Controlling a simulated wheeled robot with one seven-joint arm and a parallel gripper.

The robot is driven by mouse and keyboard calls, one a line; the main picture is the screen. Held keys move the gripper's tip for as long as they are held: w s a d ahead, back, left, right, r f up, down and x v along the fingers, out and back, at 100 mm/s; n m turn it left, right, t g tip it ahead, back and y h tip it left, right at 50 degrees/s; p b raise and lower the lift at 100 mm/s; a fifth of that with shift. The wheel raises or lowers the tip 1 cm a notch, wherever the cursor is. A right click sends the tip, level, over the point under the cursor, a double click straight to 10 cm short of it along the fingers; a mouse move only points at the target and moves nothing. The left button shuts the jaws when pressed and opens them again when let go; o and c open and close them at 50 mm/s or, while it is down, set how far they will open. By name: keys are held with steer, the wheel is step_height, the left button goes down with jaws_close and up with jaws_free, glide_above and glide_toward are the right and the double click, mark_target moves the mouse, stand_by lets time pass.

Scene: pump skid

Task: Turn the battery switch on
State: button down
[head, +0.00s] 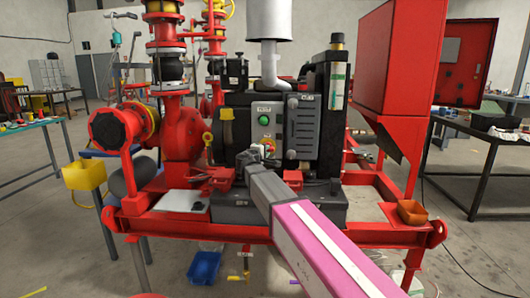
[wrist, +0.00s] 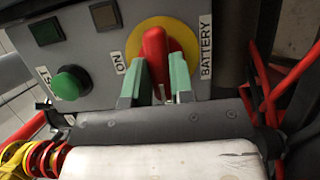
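The battery switch has a red handle (wrist: 155,55) on a round yellow plate in the wrist view, with an ON label on its left and a BATTERY label on its right. The handle runs nearly up and down there, not pointing at ON. My gripper (wrist: 160,75) has its two green fingers on either side of the handle.
A green button (wrist: 70,83) and two dark square lamps (wrist: 46,31) sit left of the switch. Red cables (wrist: 270,90) run at the right. Red pipework (head: 182,135) stands left of the panel, and a red hopper (head: 386,55) stands right.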

steer(key=shift+d+r+m+g+y, duration=0.1)
steer(key=shift+m+g+y, duration=0.4)
steer(key=shift+m+y, duration=1.2)
steer(key=shift+d+r+m+g+y, duration=0.1)
steer(key=shift+m+g+y, duration=0.5)
steer(key=shift+m, duration=2.15)
steer(key=shift+d+r+m+g+y, duration=0.1)
steer(key=shift+m+g+y, duration=0.3)
steer(key=shift+m+y, duration=1.35)
steer(key=shift+m+h, duration=0.55)
steer(key=shift+m, duration=0.15)
steer(key=c, duration=1)
jaws_free()
steer(key=v, duration=1.1)
steer(key=shift+f, duration=0.1)
